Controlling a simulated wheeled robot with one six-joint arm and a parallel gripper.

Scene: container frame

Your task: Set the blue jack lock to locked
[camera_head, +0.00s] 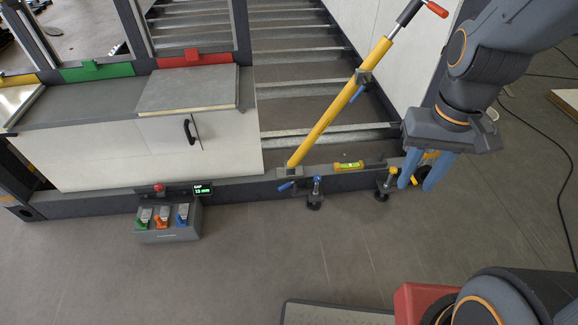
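A jack with a blue top (315,192) stands on the floor at the front of the frame's lower beam. A small blue handle (286,186) sits on the beam just to its left. A grey box (168,236) on the floor at the left carries green, orange and blue levers; its blue lever (182,214) is the rightmost. I cannot tell which blue part is the lock, or its setting. My gripper (416,186) points down at the right, its two blue fingers apart with nothing seen between them. It is beside the yellow-topped jack (387,184), well right of the blue-topped jack.
A yellow brace (340,108) slants up from the beam (245,190). A yellow-green level (348,166) lies on the beam. A red button (158,187) and small display (202,189) are above the grey box. The floor in front is mostly clear; a dark cable runs at the right.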

